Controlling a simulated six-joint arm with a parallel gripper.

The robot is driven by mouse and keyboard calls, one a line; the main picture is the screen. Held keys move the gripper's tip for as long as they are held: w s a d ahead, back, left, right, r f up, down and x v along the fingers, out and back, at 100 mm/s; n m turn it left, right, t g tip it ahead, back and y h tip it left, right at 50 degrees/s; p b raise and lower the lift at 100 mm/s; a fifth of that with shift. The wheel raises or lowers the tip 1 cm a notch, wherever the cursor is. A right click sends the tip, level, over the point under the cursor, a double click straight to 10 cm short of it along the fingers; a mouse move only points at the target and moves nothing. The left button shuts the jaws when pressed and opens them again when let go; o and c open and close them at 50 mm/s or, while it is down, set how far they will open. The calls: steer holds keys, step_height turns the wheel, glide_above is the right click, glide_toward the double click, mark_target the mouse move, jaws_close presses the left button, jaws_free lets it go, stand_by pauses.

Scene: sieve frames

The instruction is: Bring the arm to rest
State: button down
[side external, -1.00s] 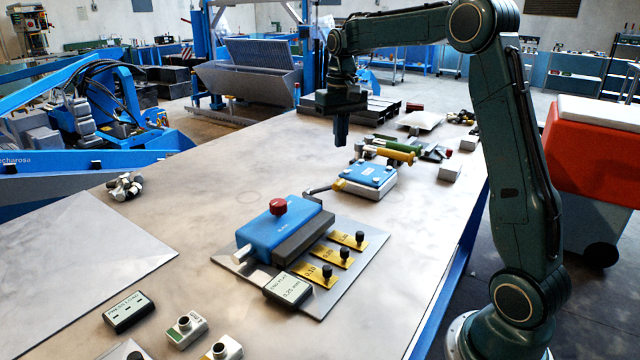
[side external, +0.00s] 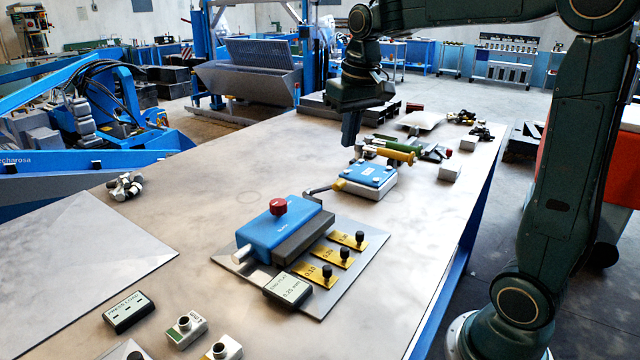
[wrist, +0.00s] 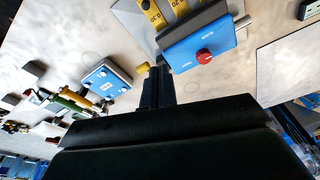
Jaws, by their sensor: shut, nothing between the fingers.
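My gripper (side external: 350,136) is shut and empty. It hangs above the back part of the table, above and behind a small blue-topped box in the side view. In the wrist view the shut fingers (wrist: 157,88) point toward the table, with nothing between them. My arm rises from the right side and reaches over the table.
A blue block with a red knob (side external: 279,207) sits on a grey plate (side external: 345,283) with several yellow tags. The blue-topped box (side external: 367,177) and several tools (side external: 410,148) stand behind it. Small devices lie at the front left. The table's left middle (side external: 190,205) is clear.

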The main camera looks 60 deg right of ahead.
steer(key=s+a+f+n+t, duration=0.1)
steer(key=s+a+f+n, duration=0.1)
steer(key=s+a, duration=0.3)
steer(key=s+a+f+n+t, duration=0.2)
steer(key=s+a, duration=0.3)
steer(key=s, duration=0.7)
steer(key=shift+s+f+t+y, duration=0.25)
steer(key=shift+s+t+y, duration=0.05)
steer(key=shift+s, duration=0.05)
steer(key=shift+a, duration=0.1)
stand_by(1.1)
